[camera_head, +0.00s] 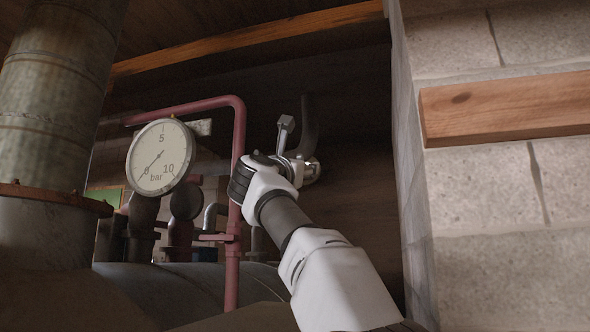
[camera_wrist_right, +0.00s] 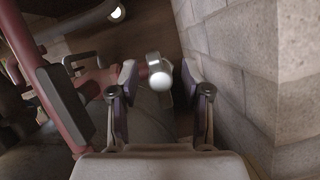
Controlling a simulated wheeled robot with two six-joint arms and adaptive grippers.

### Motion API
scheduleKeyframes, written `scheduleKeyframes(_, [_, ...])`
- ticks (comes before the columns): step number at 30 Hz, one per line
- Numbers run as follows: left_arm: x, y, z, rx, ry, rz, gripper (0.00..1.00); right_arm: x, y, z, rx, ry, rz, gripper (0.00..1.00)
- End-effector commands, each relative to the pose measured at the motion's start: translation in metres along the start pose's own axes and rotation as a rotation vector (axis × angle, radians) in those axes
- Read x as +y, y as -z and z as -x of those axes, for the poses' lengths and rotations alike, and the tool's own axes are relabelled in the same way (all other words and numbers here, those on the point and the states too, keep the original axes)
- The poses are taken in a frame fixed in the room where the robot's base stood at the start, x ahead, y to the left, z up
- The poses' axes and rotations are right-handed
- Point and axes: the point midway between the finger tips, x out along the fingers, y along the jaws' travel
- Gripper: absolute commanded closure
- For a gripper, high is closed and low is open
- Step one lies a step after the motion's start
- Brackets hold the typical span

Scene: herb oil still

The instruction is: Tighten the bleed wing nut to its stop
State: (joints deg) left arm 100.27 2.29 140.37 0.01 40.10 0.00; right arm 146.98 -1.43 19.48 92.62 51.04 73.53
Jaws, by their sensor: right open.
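My right gripper (camera_head: 300,165) is at the pipework beside the stone wall in the head view, its fingers mostly hidden by the wrist. In the right wrist view the gripper (camera_wrist_right: 160,84) is open, a finger on each side. Between the fingers is a small metal fitting with a pale rounded end (camera_wrist_right: 160,81), probably the bleed wing nut; its wings cannot be made out. I see a gap to the right finger; I cannot tell if the left one touches. In the head view a shiny metal fitting (camera_head: 313,170) shows just beyond the gripper. My left gripper is not in view.
A pressure gauge (camera_head: 160,157) stands left of my wrist, and a red pipe (camera_head: 238,130) runs close by it. The stone wall (camera_head: 490,200) is close on the right.

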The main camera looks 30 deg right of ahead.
Motion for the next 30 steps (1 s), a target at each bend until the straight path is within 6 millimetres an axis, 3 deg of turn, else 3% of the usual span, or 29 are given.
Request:
scheduleKeyframes(9, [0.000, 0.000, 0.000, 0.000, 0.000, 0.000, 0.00, -0.001, -0.002, 0.027, -0.001, -0.002, 0.005, 0.52])
scheduleKeyframes(18, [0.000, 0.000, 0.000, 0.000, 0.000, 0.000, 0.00, 0.000, -0.002, 0.098, -0.004, -0.001, 0.003, 0.52])
scheduleKeyframes(21, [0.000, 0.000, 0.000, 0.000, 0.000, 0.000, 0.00, 0.001, -0.001, 0.113, -0.003, -0.002, 0.001, 0.52])
scheduleKeyframes(30, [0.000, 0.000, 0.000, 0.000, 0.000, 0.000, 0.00, 0.000, 0.000, 0.120, -0.001, 0.000, -0.001, 0.52])
